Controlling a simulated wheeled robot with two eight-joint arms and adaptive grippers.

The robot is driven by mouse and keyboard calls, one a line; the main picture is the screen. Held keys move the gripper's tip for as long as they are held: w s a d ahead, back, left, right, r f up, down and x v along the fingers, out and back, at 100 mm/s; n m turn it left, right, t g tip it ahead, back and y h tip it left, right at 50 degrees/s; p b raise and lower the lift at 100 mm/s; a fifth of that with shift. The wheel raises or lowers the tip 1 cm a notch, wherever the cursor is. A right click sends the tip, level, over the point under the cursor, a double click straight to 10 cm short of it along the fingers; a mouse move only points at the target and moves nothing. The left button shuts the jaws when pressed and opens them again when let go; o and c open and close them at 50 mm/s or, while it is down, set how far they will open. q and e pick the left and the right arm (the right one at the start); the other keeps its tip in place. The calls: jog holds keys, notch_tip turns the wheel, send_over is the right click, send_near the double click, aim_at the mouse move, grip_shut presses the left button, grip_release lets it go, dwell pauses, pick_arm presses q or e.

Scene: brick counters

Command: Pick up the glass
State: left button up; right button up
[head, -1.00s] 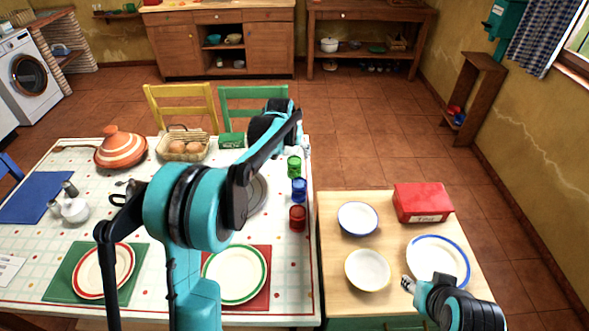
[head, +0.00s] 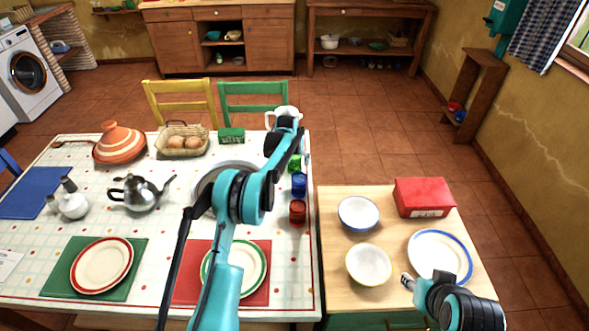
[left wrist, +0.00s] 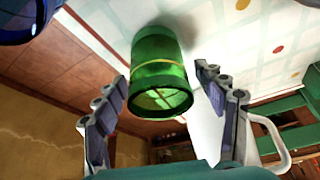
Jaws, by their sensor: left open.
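The green glass (head: 295,164) stands near the right edge of the dining table, partly covered by my left arm in the head view. A blue glass (head: 299,185) and a red glass (head: 297,212) stand in a row in front of it. In the left wrist view the green glass (left wrist: 160,70) lies between the two spread fingers of my left gripper (left wrist: 163,84), with gaps visible on both sides. My left gripper is open and holds nothing. My right gripper (head: 407,282) is over the small wooden counter by the blue-rimmed plate; its jaw opening is unclear.
A white jug (head: 283,113) stands just behind my left gripper. A teapot (head: 141,192), a tagine (head: 119,143) and an egg basket (head: 183,141) are on the table. Two bowls, a blue-rimmed plate (head: 440,274) and a red tin (head: 424,197) occupy the counter.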

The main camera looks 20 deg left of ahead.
pick_arm(q)
jog(key=shift+x, duration=1.05)
jog(key=shift+r, duration=0.15)
pick_arm(e)
jog(key=shift+f, duration=0.35)
pick_arm(q)
jog(key=c, duration=1.4)
jog(key=shift+o, duration=0.2)
jog(key=shift+r, duration=0.1)
